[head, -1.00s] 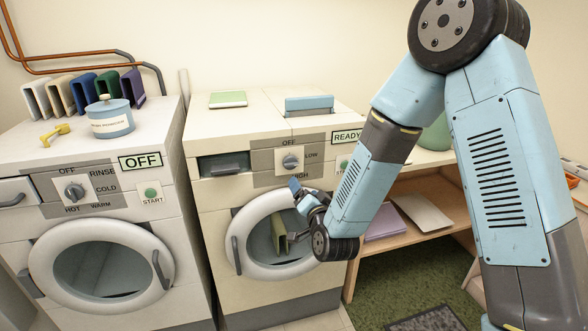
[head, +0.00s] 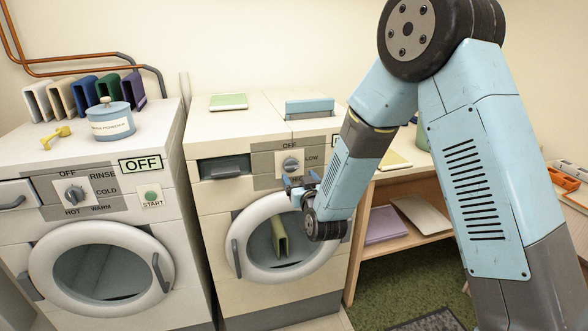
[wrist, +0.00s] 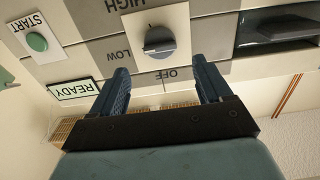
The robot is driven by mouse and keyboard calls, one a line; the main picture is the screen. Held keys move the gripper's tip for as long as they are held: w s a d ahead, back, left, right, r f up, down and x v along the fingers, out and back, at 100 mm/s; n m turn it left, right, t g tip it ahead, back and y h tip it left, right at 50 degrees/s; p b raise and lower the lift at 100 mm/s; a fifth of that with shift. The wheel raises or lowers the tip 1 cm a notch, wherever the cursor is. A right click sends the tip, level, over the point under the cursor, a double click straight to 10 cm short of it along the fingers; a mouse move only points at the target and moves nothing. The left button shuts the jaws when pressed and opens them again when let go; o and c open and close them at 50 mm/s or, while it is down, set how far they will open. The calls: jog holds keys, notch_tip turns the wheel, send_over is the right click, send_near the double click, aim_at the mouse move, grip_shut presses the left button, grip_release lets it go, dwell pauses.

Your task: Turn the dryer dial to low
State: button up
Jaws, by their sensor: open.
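The dryer dial (head: 291,164) is a round grey knob on a white plate on the front panel of the right machine, the dryer (head: 215,205). In the wrist view the dial (wrist: 159,42) appears upside down, with OFF below it, LOW to the left and HIGH at the upper left. I cannot tell for sure which label its pointer marks. My gripper (head: 300,182) is open and empty just below the dial in the head view. In the wrist view my gripper (wrist: 162,68) has its two fingers spread on either side of the dial's line, apparently not touching it.
The wrist view shows a READY sign (wrist: 73,93) and a green START button (wrist: 37,42) beside the dial. The round dryer door (head: 238,252) is below my gripper. A washer (head: 100,190) with its own dial (head: 75,192) stands left. A wooden shelf (head: 425,240) stands right.

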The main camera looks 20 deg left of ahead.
aim_at(293, 167)
jog(key=x, duration=0.7)
jog(key=shift+w+a, duration=0.1)
jog(key=shift+w, duration=0.15)
jog(key=shift+c, duration=0.3)
jog(key=c, duration=0.9)
jog(key=shift+n, duration=1)
jog(key=o, duration=1)
jog(key=shift+c, duration=0.2)
jog(key=v, duration=1.3)
jog(key=shift+s, duration=0.35)
